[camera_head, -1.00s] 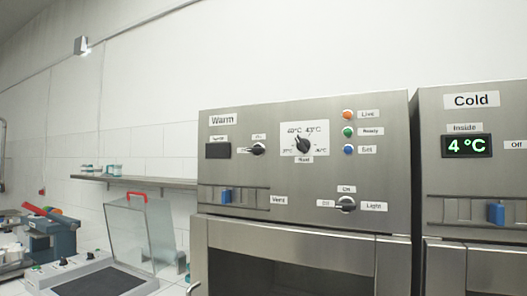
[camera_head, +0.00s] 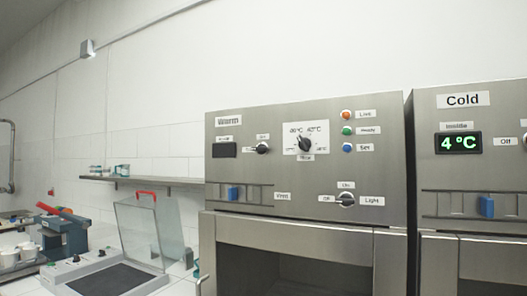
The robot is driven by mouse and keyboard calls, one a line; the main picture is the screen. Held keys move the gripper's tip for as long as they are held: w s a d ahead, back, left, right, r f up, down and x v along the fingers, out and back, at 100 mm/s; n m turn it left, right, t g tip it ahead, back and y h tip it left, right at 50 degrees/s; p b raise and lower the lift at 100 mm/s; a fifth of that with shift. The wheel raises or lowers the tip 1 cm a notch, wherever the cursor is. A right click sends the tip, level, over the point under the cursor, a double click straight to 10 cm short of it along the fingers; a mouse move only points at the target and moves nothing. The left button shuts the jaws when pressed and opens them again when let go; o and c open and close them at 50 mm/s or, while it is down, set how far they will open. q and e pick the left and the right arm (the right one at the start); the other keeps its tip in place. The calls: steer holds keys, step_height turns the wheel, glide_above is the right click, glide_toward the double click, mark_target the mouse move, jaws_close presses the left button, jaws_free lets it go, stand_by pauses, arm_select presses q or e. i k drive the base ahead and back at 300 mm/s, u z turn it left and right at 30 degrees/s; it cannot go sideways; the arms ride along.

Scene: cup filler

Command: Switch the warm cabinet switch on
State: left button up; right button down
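The warm cabinet (camera_head: 310,215) stands right of centre, a steel box with a "Warm" label at its upper left. Its dark display (camera_head: 224,150) is blank. A small black rotary switch (camera_head: 262,148) sits right of the display, with a label above it that is too small to read surely. A larger heat dial (camera_head: 304,144) on a white scale plate is to its right. A light switch (camera_head: 345,199) with "Off", "On" and "Light" labels is lower down. A blue vent slider (camera_head: 233,193) is at the left. Neither gripper shows in the view.
The cold cabinet (camera_head: 470,180) stands close on the right, its display (camera_head: 458,143) reading 4 °C. On the left are a glass-lidded device (camera_head: 145,235) with a red handle, a blue machine (camera_head: 65,232) and a wall shelf (camera_head: 140,180). No arm blocks the warm panel.

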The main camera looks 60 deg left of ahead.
mark_target(262, 149)
steer(key=k, duration=0.7)
steer(key=u, duration=1.15)
steer(key=i, duration=0.45)
steer(key=u, duration=0.05)
